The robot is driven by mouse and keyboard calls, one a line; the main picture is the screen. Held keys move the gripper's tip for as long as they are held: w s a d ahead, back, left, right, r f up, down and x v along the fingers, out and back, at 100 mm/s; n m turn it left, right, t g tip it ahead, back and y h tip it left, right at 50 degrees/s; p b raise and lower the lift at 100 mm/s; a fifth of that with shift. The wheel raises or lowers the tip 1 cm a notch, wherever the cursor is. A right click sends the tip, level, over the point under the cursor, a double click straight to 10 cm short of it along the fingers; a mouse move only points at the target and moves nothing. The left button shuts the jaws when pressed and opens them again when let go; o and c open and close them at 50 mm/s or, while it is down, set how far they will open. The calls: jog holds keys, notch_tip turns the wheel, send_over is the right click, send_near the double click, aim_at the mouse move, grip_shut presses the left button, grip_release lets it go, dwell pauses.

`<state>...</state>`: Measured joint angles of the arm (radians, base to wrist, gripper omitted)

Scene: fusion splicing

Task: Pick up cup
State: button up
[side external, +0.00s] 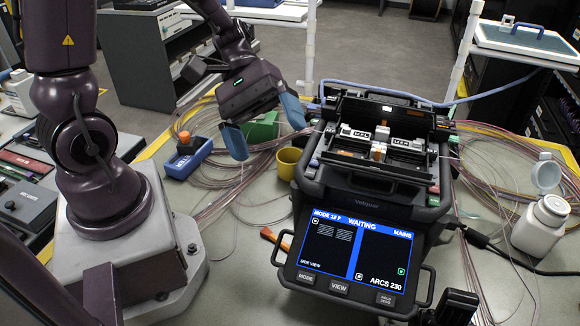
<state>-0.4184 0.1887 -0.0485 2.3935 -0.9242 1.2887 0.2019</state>
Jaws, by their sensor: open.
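A small yellow cup (288,163) stands upright on the table, just left of the fusion splicer. My gripper (264,140) has two blue fingers spread apart and pointing down. It is open and empty, above and to the left of the cup. The right finger is near the splicer's upper left corner. Whether the fingers touch anything cannot be told from this one view.
The fusion splicer (372,205) with its lit screen stands right of the cup. A blue box (188,158) and a green block (262,127) sit behind and left. Coiled fibres (215,180) lie around. A white bottle (541,222) stands far right.

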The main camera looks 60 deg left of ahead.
jog(key=w+a+f+n+t+h, duration=0.3)
jog(key=w+f+n+t+h, duration=0.1)
jog(key=w+n+t, duration=0.3)
jog(key=n+t+y, duration=1.2)
jog(key=n+y, duration=0.4)
jog(key=n, duration=0.5)
send_near(301, 152)
jog(key=w, duration=0.7)
jog(key=shift+r, duration=0.15)
jog(key=c, duration=1.1)
jog(key=shift+o, duration=0.2)
